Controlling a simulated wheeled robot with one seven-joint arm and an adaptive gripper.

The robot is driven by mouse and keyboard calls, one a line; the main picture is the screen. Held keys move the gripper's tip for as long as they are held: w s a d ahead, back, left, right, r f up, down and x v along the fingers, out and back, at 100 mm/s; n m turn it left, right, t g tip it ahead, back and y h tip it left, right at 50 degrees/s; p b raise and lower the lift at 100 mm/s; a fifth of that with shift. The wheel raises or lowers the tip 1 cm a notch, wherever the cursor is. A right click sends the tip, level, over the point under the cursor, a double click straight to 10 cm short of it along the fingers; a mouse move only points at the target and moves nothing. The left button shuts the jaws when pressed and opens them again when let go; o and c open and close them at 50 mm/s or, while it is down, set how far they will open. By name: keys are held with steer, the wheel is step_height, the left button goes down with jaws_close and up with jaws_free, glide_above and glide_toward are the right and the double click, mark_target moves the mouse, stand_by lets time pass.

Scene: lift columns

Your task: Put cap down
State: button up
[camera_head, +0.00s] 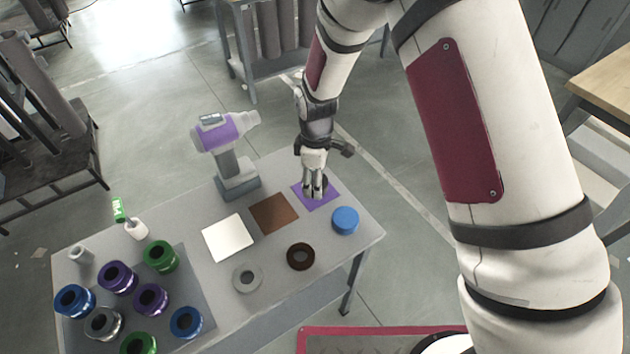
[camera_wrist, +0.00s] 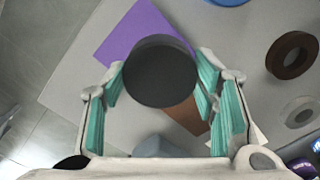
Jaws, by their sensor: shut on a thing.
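My gripper (camera_head: 314,186) is over the purple square (camera_head: 330,201) near the table's far right corner. In the wrist view my gripper (camera_wrist: 162,78) is shut on a round black cap (camera_wrist: 160,70), with teal-padded fingers on both sides of it. The cap covers part of the purple square (camera_wrist: 122,40) there. In the head view the fingers hide most of the cap. I cannot tell whether its underside touches the square. A blue cap (camera_head: 345,219), a dark brown ring-shaped cap (camera_head: 290,261) and a grey one (camera_head: 238,281) lie along the front of the table.
A brown square (camera_head: 273,214) and a white square (camera_head: 228,237) lie left of the purple one. A purple-grey drill-like tool (camera_head: 233,165) stands upright behind them. Several coloured cylinders fill a dark mat (camera_head: 205,300) at the left. The table's right edge is close.

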steer(key=shift+w, duration=0.65)
steer(key=shift+w+a+f+p, duration=0.1)
steer(key=shift+w+f+p, duration=0.1)
steer(key=shift+f, duration=0.7)
steer(key=shift+w+f+p, duration=0.15)
steer(key=shift+f+p, duration=0.05)
steer(key=shift+f, duration=0.7)
steer(key=shift+f, duration=0.15)
steer(key=o, duration=1.3)
